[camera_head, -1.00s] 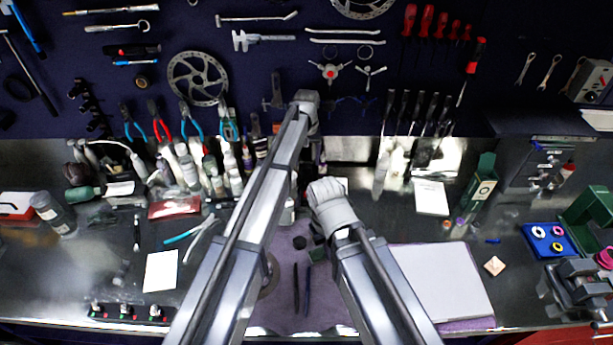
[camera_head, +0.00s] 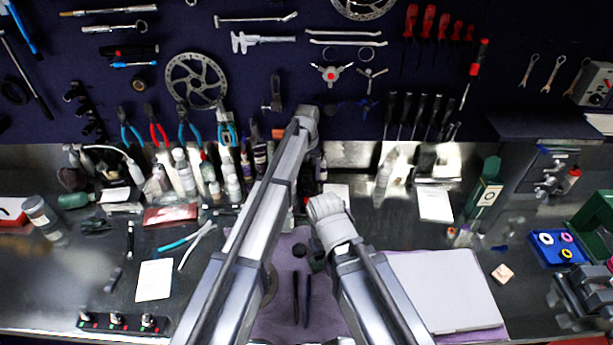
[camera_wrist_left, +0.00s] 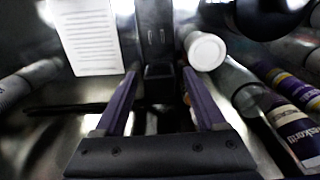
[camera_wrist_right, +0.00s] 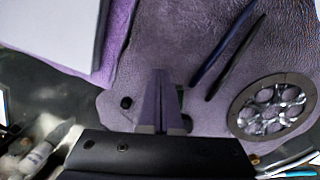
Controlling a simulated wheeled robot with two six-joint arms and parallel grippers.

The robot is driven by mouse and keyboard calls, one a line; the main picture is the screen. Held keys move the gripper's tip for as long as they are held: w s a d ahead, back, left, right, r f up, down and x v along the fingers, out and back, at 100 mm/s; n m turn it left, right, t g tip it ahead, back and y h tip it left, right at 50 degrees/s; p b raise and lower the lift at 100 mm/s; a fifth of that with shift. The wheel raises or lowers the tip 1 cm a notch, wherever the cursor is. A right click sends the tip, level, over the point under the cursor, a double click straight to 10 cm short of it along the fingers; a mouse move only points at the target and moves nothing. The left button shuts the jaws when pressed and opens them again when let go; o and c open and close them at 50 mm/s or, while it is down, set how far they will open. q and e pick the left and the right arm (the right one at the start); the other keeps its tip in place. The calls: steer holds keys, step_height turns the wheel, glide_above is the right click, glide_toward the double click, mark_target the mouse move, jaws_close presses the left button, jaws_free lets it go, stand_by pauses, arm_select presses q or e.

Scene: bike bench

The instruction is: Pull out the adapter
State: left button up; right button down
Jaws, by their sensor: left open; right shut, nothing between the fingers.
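A small dark block (camera_wrist_left: 158,82) lies between and just beyond the finger tips in the left wrist view; I cannot tell for sure whether it is the adapter. A grey upright piece with two slots (camera_wrist_left: 154,32) stands behind it. My left gripper (camera_wrist_left: 162,72) is open, its purple fingers to either side of the block, and I see no contact. In the head view the arm links hide both grippers' fingers. My right gripper (camera_wrist_right: 161,72) is shut and empty above the purple mat (camera_wrist_right: 150,45).
Near the left gripper are a white-capped bottle (camera_wrist_left: 206,50), a purple-labelled bottle (camera_wrist_left: 292,128) and a printed sheet (camera_wrist_left: 88,36). Two dark slim tools (camera_wrist_right: 236,50) and a round slotted disc (camera_wrist_right: 270,106) lie on the mat. A white pad (camera_head: 448,290) lies at right.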

mark_target(307, 171)
stand_by(0.3)
arm_select(q)
jaws_close()
stand_by(0.5)
steer(key=shift+r, duration=0.2)
arm_select(e)
steer(key=shift+r, duration=0.2)
